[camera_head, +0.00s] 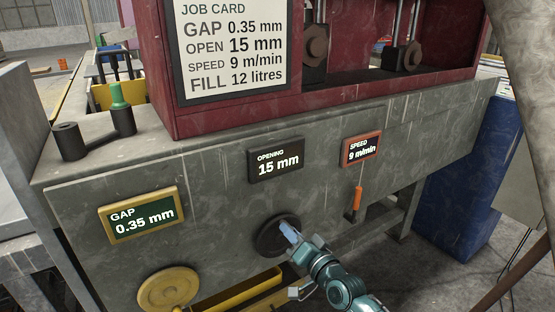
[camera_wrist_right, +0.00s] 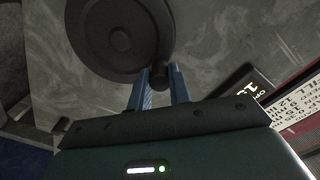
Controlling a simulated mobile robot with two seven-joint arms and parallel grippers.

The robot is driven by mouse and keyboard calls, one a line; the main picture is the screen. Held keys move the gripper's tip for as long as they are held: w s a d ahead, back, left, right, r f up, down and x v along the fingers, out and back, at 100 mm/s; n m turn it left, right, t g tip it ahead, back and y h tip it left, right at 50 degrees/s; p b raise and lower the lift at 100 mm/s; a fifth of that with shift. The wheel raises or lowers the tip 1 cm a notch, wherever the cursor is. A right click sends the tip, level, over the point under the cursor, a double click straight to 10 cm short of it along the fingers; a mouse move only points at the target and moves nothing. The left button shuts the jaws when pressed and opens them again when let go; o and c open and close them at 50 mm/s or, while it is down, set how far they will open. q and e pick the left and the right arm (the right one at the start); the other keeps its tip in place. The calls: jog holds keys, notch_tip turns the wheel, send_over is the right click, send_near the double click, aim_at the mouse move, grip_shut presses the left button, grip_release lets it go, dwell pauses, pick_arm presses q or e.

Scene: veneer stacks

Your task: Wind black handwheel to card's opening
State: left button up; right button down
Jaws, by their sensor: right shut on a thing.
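The black handwheel (camera_head: 268,240) is on the grey front panel, below the opening display (camera_head: 276,160), which reads 15 mm. The job card (camera_head: 233,50) gives OPEN 15 mm. My right gripper (camera_head: 287,230) reaches the wheel from the lower right and hides part of its rim. In the right wrist view the wheel (camera_wrist_right: 95,40) is at the top, with its hub facing me. There my right gripper (camera_wrist_right: 160,80) has its blue fingers either side of a small dark knob (camera_wrist_right: 158,82) at the wheel's rim, shut on it. My left gripper is out of view.
A yellow handwheel (camera_head: 168,289) is at lower left, under the gap display (camera_head: 142,215) reading 0.35 mm. The speed display (camera_head: 361,149) reads 9 m/min, with an orange-handled lever (camera_head: 356,203) below it. A blue cabinet (camera_head: 470,190) stands at right.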

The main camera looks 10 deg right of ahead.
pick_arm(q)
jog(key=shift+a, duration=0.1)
pick_arm(e)
jog(key=c, duration=1.3)
grip_release()
pick_arm(q)
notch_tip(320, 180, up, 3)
jog(key=p, duration=0.2)
jog(key=shift+p, duration=0.4)
pick_arm(e)
jog(key=v, duration=0.7)
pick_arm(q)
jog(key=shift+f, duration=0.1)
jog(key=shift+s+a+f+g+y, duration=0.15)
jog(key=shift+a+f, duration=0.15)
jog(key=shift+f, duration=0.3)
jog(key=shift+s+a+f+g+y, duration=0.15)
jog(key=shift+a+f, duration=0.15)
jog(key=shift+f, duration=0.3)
pick_arm(e)
jog(key=s+a+f+n+g+h, duration=0.1)
jog(key=s+f+n+g, duration=0.2)
jog(key=s, duration=0.8)
jog(key=s+a+f+n+g+h, duration=0.2)
jog(key=s+f+n, duration=0.3)
jog(key=s, duration=0.6)
notch_tip(320, 180, down, 3)
jog(key=shift+r+g, duration=0.15)
jog(key=shift+g, duration=0.45)
